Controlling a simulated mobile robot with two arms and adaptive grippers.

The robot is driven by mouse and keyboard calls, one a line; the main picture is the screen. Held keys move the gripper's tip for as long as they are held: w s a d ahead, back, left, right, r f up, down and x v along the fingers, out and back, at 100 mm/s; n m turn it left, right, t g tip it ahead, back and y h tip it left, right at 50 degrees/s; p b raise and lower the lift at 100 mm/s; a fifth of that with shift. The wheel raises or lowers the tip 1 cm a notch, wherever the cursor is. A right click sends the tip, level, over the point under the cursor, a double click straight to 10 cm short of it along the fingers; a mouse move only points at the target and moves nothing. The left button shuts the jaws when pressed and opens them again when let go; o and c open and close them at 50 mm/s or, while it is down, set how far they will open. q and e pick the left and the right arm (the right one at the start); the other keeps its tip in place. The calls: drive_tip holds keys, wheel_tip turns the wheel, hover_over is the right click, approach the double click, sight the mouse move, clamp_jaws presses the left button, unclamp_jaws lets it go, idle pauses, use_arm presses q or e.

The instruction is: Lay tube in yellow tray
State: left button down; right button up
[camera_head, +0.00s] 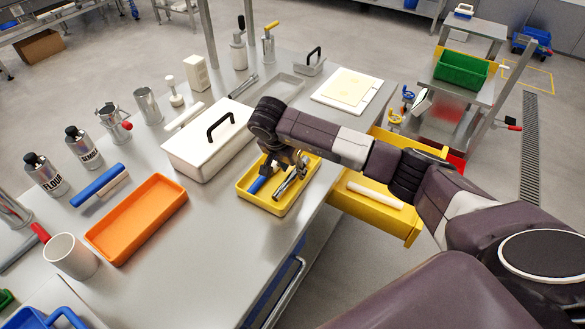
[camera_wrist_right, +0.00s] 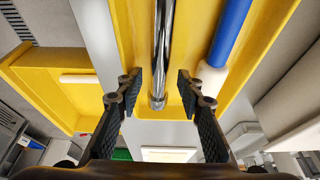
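The yellow tray (camera_head: 279,208) stands near the table's right edge. A shiny metal tube (camera_head: 287,187) lies in it beside a blue-handled tool (camera_head: 260,181). In the right wrist view the tube (camera_wrist_right: 163,45) runs lengthwise over the tray's yellow floor (camera_wrist_right: 190,25), parallel to the blue tool (camera_wrist_right: 231,30) on its right. My right gripper (camera_head: 287,164) is over the tray. Its fingers (camera_wrist_right: 158,90) are open, one on each side of the tube's near end, with gaps visible on both sides. My left gripper is not in view.
A white lidded box (camera_head: 190,158) with a black handle stands just left of the tray. An orange tray (camera_head: 135,220) lies farther left. An open yellow drawer (camera_head: 350,210) holding a white rod is to the right, below the tabletop. The table in front of the tray is clear.

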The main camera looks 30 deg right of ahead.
sight(284, 184)
drive_tip(key=shift+r, duration=0.15)
drive_tip(key=v, duration=1.3)
drive_tip(key=shift+b, duration=0.3)
drive_tip(key=shift+d, duration=0.1)
